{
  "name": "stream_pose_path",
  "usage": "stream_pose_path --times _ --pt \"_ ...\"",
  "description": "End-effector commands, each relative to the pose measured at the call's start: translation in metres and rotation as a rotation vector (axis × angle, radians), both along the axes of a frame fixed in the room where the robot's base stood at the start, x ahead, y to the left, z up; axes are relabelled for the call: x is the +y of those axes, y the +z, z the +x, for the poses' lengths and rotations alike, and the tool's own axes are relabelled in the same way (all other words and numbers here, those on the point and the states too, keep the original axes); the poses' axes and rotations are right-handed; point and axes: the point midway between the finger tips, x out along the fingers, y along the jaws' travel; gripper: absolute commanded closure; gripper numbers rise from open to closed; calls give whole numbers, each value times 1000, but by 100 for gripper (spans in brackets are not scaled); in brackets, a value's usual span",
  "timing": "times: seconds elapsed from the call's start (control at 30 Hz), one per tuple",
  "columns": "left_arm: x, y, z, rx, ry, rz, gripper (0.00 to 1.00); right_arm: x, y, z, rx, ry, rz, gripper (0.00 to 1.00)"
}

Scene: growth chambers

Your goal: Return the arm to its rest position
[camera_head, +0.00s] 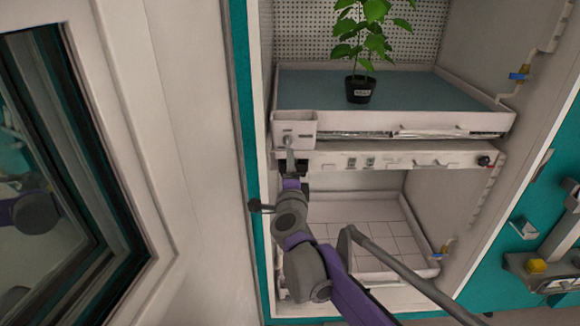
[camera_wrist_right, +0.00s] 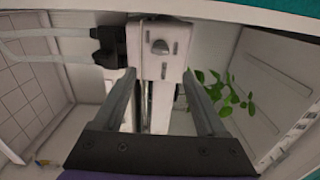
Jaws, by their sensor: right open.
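My right arm reaches up from the bottom of the head view into the open growth chamber. Its gripper (camera_head: 289,165) is by the front left corner of the upper shelf, just below a small white box (camera_head: 305,127). In the right wrist view the gripper (camera_wrist_right: 160,92) is open. Its two fingers stand on either side of a white box-like part (camera_wrist_right: 160,45), with a gap visible on each side. Whether either finger touches it cannot be told. Nothing is held. My left gripper is not in view.
A potted plant (camera_head: 360,88) stands on the upper tray (camera_head: 420,92); its leaves (camera_wrist_right: 222,90) show right of the fingers. Below is a white panel (camera_head: 400,156) and a tiled lower shelf (camera_head: 365,212). The chamber's teal side edge (camera_head: 243,100) is close on the left.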

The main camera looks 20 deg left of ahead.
Motion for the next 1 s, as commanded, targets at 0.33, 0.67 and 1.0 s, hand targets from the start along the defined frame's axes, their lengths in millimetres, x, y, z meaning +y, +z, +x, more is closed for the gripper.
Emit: stream_pose_path --times 0.33,0.67,1.0 --pt "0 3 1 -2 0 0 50 -51 5 -28 -22 105 -244 26" --pt "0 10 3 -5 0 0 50 -190 -83 -164 139 379 -946 26" --pt "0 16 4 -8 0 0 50 -318 -197 -318 513 593 -1401 26"
